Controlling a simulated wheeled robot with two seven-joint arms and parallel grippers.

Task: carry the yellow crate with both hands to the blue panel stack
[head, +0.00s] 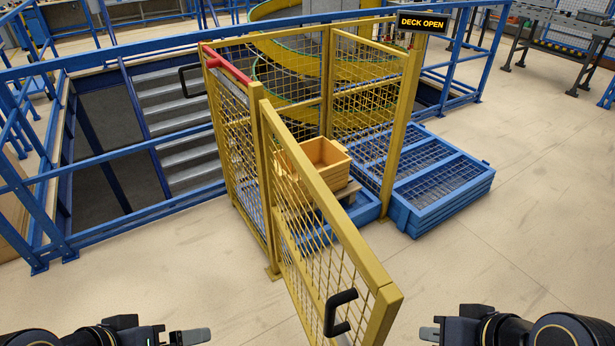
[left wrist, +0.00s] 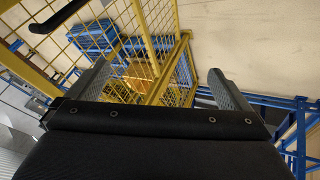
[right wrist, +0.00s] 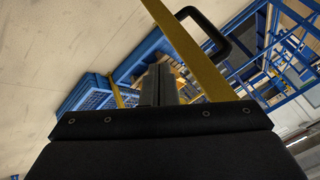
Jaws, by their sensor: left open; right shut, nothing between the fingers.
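The yellow crate (head: 335,174) is an open-topped box, low inside a yellow mesh cage, partly hidden by the mesh of the gate. The blue panel stack (head: 440,195) lies on the floor just right of the cage, its top a grid. My left gripper (head: 195,337) is at the bottom left of the head view; the left wrist view shows its fingers (left wrist: 163,85) wide apart and empty. My right gripper (head: 430,333) is at the bottom right; its fingers (right wrist: 158,85) are together with nothing between them. Both grippers are well apart from the crate.
The cage gate (head: 325,215) swings toward me, with a black handle (head: 341,312). A red bar (head: 228,68) tops the left cage side. Blue rails (head: 130,228) edge a stairwell at left. A sign (head: 422,22) reads DECK OPEN.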

